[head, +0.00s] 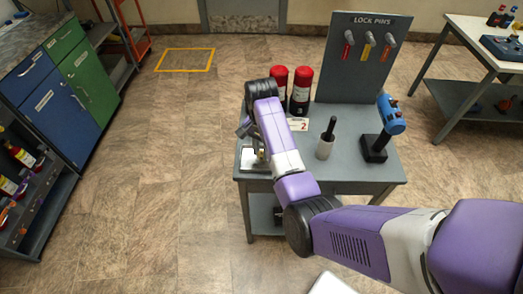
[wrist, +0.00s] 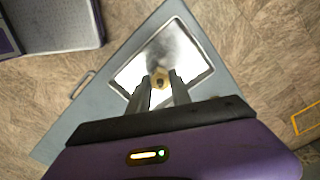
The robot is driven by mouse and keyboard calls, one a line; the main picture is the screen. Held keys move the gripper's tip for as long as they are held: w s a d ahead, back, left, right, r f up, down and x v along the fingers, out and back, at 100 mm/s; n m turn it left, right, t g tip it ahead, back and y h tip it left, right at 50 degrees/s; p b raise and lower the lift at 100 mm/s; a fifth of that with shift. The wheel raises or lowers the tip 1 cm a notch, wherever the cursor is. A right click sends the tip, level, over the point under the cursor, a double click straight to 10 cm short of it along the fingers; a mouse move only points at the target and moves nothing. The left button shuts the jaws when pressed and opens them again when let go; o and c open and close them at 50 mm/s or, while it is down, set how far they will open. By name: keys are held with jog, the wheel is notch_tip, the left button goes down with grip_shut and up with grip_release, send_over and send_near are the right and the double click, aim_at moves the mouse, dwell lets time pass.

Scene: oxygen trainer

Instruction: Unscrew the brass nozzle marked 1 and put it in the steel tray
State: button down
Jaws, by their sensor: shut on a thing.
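The brass nozzle (wrist: 160,76) shows in the wrist view as a small hexagonal piece with a dark centre hole. My gripper (wrist: 159,88) is shut on it, with one finger on each side. The steel tray (wrist: 181,44) is a shiny square pan lying directly below the nozzle in this view; I cannot tell the gap between them. No mark 1 is readable on the nozzle. In the head view the tray (head: 247,162) is at the left front of the grey table, and my arm hides most of the nozzle and fingers.
Floor is clear left of the table.

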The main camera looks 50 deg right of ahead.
jog(key=shift+f, duration=0.45)
jog(key=c, duration=1.1)
grip_release()
jog(key=shift+r, duration=0.1)
notch_tip(320, 180, up, 8)
jog(key=shift+f, duration=0.2)
